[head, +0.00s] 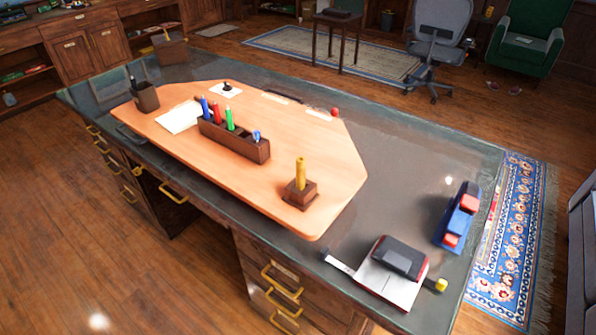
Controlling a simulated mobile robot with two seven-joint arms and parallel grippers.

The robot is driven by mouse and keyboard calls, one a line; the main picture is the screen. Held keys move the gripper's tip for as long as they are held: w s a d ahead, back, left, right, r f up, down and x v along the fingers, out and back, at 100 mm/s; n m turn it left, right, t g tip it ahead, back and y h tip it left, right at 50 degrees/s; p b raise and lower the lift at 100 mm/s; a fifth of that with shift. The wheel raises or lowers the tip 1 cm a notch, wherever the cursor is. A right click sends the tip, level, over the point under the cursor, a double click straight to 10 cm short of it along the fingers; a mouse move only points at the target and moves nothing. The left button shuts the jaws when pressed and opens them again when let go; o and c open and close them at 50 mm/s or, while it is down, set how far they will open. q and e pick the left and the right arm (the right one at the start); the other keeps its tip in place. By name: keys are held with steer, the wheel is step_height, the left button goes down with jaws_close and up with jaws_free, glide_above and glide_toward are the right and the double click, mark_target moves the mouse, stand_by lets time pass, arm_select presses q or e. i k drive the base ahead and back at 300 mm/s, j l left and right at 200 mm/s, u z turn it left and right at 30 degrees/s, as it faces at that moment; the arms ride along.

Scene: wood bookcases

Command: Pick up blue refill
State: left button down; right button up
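A wooden holder (234,139) stands on the light wood board (190,160) on the desk. It holds upright coloured sticks that look like refills or markers. A blue one (204,106) stands at its left end, with a red one (217,113) and a green one (229,119) beside it. A smaller, lower blue piece (256,136) stands toward the holder's right end. I cannot tell which of the two blue pieces is the refill. Their lower parts are hidden inside the holder. Neither of my grippers is in view.
A yellow stick stands upright in a small wooden block (300,194) on the board. A dark pen cup (146,97) and white paper (181,117) are at left. A blue and red device (459,218) and a black and white device (393,270) occupy the desk's right end.

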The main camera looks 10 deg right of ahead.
mark_target(256, 134)
steer(key=i+j, duration=0.1)
steer(key=j, duration=0.2)
steer(key=i+j, duration=0.15)
steer(key=i+j+z, duration=0.1)
steer(key=j+z, duration=0.5)
steer(key=j, duration=0.15)
